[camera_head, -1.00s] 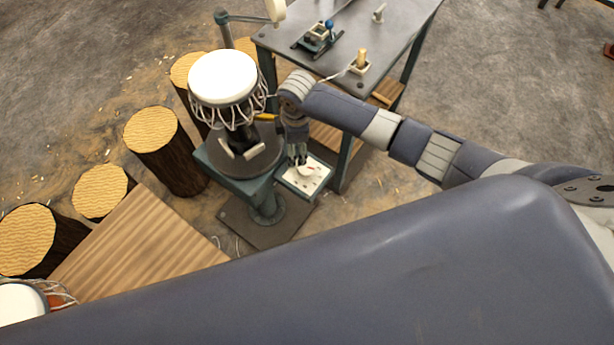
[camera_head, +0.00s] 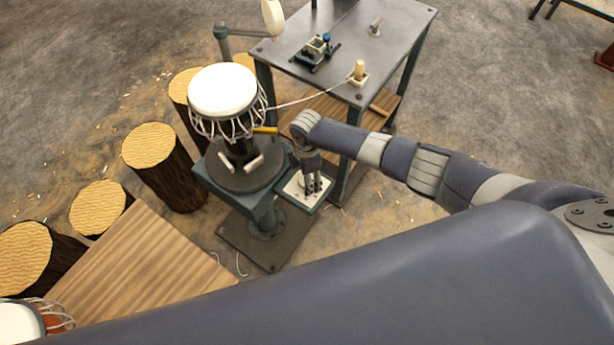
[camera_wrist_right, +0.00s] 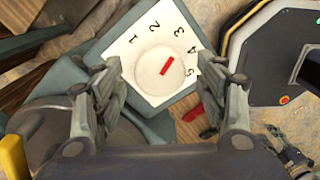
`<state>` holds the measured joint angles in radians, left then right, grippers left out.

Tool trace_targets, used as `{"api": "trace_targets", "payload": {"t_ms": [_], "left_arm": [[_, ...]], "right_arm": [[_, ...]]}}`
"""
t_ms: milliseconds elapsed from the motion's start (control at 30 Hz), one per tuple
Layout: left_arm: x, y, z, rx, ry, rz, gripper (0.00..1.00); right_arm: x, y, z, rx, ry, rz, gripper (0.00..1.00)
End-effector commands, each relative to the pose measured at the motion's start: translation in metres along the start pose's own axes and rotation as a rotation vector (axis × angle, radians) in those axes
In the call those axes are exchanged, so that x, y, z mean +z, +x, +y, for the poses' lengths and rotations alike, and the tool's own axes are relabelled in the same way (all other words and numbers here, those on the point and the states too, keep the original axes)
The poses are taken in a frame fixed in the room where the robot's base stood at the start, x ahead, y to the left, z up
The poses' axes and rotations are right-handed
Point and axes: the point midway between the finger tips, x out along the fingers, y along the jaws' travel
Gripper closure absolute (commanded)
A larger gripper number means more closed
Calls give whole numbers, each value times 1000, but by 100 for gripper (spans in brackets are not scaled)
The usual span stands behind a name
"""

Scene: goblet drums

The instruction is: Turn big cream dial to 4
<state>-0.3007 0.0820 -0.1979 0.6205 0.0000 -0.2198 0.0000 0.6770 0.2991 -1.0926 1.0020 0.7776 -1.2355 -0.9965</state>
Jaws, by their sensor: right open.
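The big cream dial (camera_wrist_right: 150,76) is a round knob with a red mark on a white plate (camera_wrist_right: 128,57) printed with numbers 1 to 5. The red mark points up and right, roughly toward the 3. My right gripper (camera_wrist_right: 160,80) is open, with one finger left and one right of the dial in the wrist view. I cannot tell whether the fingers touch it. In the head view my right gripper (camera_head: 312,184) is over the plate (camera_head: 294,188) and hides most of the dial. My left gripper is not in view.
A white-topped goblet drum (camera_head: 222,90) stands on a turntable (camera_head: 240,178) beside the plate. A grey table (camera_head: 385,45) with small fixtures stands behind my right arm. Wooden stumps (camera_head: 152,145) and a plank top (camera_head: 135,255) are at left.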

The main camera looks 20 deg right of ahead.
Motion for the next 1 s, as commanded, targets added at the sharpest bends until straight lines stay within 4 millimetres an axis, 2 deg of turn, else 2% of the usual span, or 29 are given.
{"api": "trace_targets", "payload": {"t_ms": [367, 433, 567, 600, 1000], "left_arm": [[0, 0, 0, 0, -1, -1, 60], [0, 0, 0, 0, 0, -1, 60], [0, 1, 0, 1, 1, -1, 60], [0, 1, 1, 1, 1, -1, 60], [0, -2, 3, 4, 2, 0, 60]], "right_arm": [[0, 5, 0, 1, 0, 0, 34], [0, 5, 0, 1, 0, 0, 46], [0, 5, 0, 0, 0, 0, 75], [0, 5, 0, 0, 0, 0, 78], [0, 4, 0, 0, 58, 1, 78]]}}
